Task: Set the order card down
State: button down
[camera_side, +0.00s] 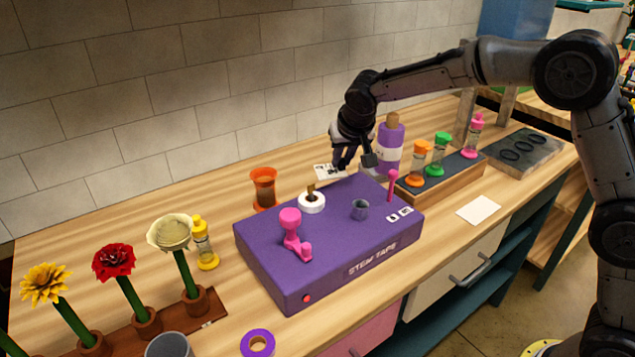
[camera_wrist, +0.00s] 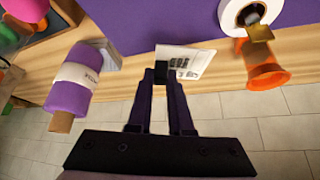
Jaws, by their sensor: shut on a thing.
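The order card (camera_side: 327,172) is a small white card with dark print. My gripper (camera_side: 354,163) is shut on one edge of it, behind the purple stem tape box (camera_side: 345,266). In the wrist view the card (camera_wrist: 188,62) sticks out past the closed fingertips (camera_wrist: 160,72), its print partly visible. There it overlaps the wooden counter strip and the back edge of the purple box (camera_wrist: 150,22). The fingers hide the held edge. I cannot tell how far the card is above the counter.
A purple bottle (camera_side: 389,146) stands just right of my gripper. An orange hourglass-shaped cup (camera_side: 263,187) and a white tape roll (camera_side: 312,202) are to the left. A rack of coloured timers (camera_side: 440,177) is at right. A blank white card (camera_side: 478,210) lies on the counter.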

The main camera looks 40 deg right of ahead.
aim_at(319, 170)
jog(key=w+f, duration=0.4)
jog(key=w, duration=0.1)
jog(key=w+f, duration=0.2)
jog(key=f, duration=0.1)
jog(key=shift+w+a, duration=0.3)
jog(key=shift+w, duration=0.1)
jog(key=shift+w+f, duration=0.1)
jog(key=shift+f, duration=1.55)
jog(key=shift+f, duration=0.1)
jog(key=c, duration=0.8)
grip_release()
jog(key=shift+c, duration=0.2)
